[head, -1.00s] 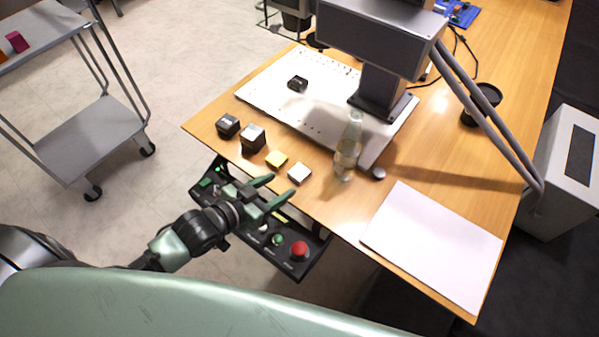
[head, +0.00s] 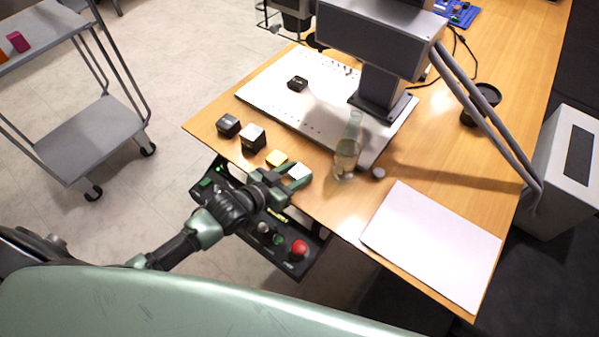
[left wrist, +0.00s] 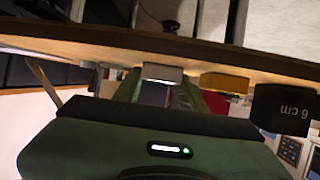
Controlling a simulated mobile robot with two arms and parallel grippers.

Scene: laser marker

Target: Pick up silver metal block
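The silver metal block (head: 299,172) is a small, flat, pale block near the front edge of the wooden table. It also shows in the left wrist view (left wrist: 162,73), upside down against the table edge. My left gripper (head: 292,170) is at the block, with its green fingers apart on either side of it. In the left wrist view the fingers (left wrist: 158,92) reach toward the block, and I cannot make out firm contact. My right gripper is not in view.
A yellow block (head: 277,158) sits just left of the silver one, then two dark blocks (head: 253,137) (head: 228,126). A glass bottle (head: 347,157) stands close on the right. A control panel (head: 285,262) with a red button lies below the arm. White paper (head: 432,245) covers the right front.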

